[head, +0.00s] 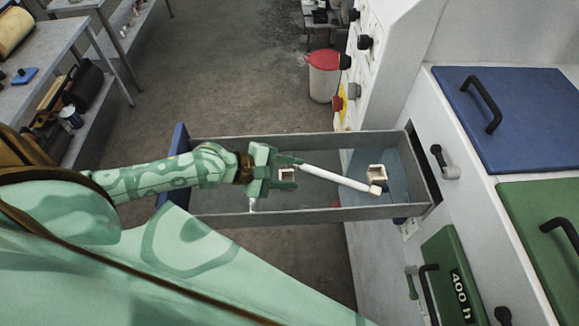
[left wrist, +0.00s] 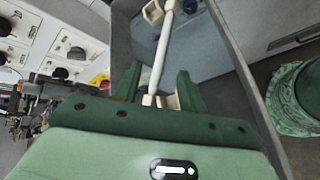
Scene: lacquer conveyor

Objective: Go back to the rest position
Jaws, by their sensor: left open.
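My left gripper (head: 297,172) is over the open grey drawer (head: 300,213), with its two green fingers apart. A white rod (head: 336,178) with cream blocky pieces at its ends lies in or over the drawer, running away from the gripper. In the left wrist view the rod (left wrist: 161,48) extends forward from between the spread fingers (left wrist: 158,88). A cream piece (head: 287,174) shows near the fingers; I cannot tell whether a finger touches it. My right gripper is not in view.
The drawer's blue front (head: 178,148) is on the left, close to my left arm. A white cabinet with a blue lid (head: 535,110) and green lid (head: 545,220) stands right. A red-lidded bin (head: 322,82) is behind. A grey workbench (head: 45,48) is at upper left.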

